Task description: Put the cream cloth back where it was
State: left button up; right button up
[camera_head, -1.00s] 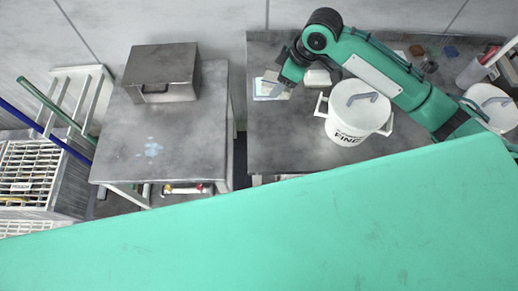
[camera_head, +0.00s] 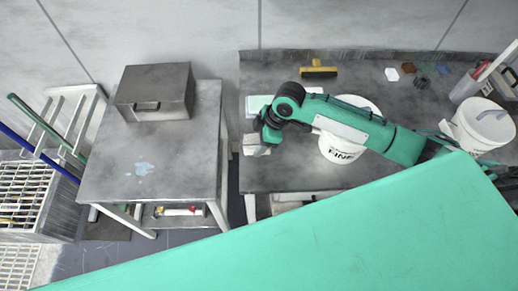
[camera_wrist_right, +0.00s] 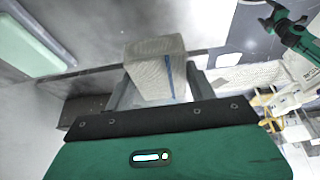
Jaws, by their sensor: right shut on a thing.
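My right gripper (camera_head: 262,140) is shut on the cream cloth (camera_head: 256,147), near the left edge of the right-hand table in the head view. In the right wrist view the cloth (camera_wrist_right: 158,68) is a folded, block-like beige bundle with a blue stripe, between the two fingers (camera_wrist_right: 160,92). I cannot tell whether it touches the tabletop. A pale tray (camera_head: 256,105) lies just behind the gripper, partly hidden by my arm. My left gripper does not show in the head view; a green arm part of mine at the wrist view's upper right does not show its jaws clearly.
A white bucket marked FINE (camera_head: 340,150) stands under my right forearm, partly hidden. A second white bucket (camera_head: 484,125) stands at the right. A yellow-handled brush (camera_head: 318,70) and several small coloured blocks lie at the back. A metal box (camera_head: 155,92) sits on the left table (camera_head: 170,165).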

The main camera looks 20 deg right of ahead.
jog(key=shift+f, duration=3.2)
jog(key=shift+f, duration=0.15)
jog(key=o, duration=1)
jog(key=v, duration=1.2)
jog(key=shift+b, duration=0.35)
